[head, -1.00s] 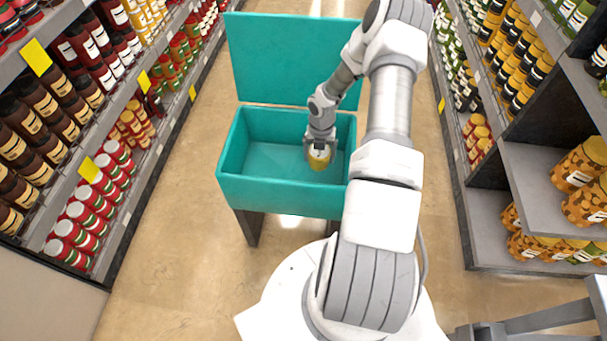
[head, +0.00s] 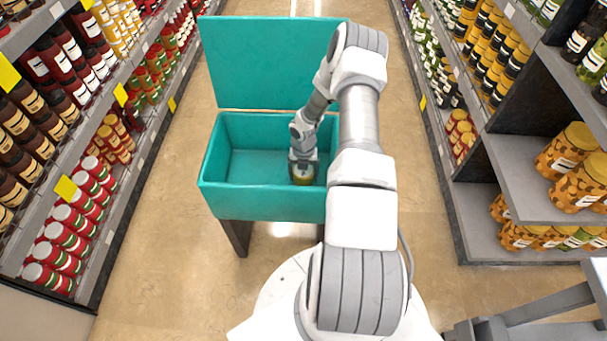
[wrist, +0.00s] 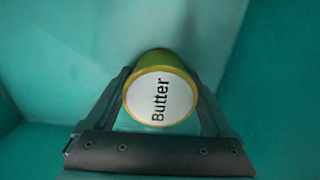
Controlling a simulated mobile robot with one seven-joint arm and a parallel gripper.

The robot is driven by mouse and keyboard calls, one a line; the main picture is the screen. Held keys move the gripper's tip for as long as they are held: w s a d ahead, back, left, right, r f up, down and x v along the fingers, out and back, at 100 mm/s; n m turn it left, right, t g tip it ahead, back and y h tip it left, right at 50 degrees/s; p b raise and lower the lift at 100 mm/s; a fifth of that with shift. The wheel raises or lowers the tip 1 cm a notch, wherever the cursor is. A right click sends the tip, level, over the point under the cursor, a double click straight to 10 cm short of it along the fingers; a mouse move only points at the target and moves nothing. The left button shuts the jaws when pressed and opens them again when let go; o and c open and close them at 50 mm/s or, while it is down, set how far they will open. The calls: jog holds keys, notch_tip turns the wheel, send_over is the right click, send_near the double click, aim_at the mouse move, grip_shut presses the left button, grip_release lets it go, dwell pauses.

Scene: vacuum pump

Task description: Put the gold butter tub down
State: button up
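The gold butter tub (wrist: 161,98) has a white lid reading "Butter" and sits between the two fingers of my gripper (wrist: 161,85) in the wrist view. The fingers press in on both sides of it. In the head view my gripper (head: 303,163) points down inside the teal bin (head: 262,200), and the tub (head: 303,180) shows just below it. The tub is low in the bin, right of its middle. I cannot tell whether its base touches the bin floor.
The bin's lid (head: 265,62) stands open at the back. The left part of the bin floor (head: 250,165) is clear. Stocked shelves line both sides, with red jars (head: 70,220) at left and patterned jars (head: 570,150) at right. A grey frame (head: 540,305) stands at lower right.

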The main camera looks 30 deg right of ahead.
jog(key=shift+o, duration=0.7)
jog(key=shift+r, duration=0.1)
notch_tip(320, 180, up, 12)
jog(key=p, duration=0.4)
jog(key=shift+r, duration=0.1)
